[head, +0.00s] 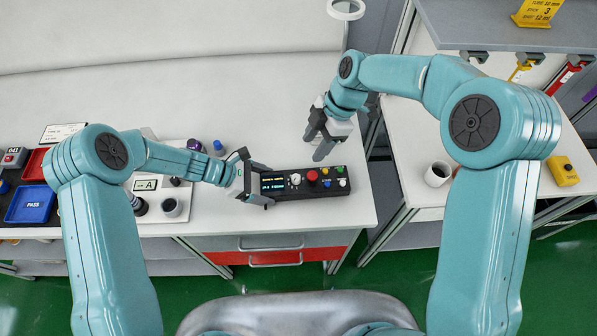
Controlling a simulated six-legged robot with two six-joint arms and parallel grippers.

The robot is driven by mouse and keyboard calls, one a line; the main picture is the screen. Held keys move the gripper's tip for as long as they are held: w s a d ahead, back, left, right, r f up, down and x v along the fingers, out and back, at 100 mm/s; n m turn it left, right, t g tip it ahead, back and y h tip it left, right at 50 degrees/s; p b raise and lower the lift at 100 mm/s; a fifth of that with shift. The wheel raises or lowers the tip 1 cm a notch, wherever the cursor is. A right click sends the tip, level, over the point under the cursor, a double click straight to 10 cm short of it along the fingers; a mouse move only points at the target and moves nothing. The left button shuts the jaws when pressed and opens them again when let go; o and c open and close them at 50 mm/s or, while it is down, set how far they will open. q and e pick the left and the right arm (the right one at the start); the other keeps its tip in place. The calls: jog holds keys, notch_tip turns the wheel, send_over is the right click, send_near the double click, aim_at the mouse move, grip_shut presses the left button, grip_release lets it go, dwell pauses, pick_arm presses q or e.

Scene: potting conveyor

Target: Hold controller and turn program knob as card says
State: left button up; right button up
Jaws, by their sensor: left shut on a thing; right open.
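The controller (335,188), a black box with a small lit display at its left end, lies on the white bench near the front edge. Its top carries a pale knob (295,179), a red button (312,175) and several small coloured buttons. Which part is the program knob is not labelled legibly. My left gripper (256,182) is shut on the left end of the controller. My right gripper (317,146) is open and empty, just above and behind the controller's middle. A yellow card (538,13) with partly readable text stands at the top right.
Blue (30,205) and red (34,165) trays and a panel with cups stand at the left. A white cup (437,174) and a yellow box (563,171) are on the right table. A gap separates the tables.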

aim_at(296, 177)
jog(key=x, duration=1.2)
jog(key=shift+s+f, duration=0.25)
grip_shut()
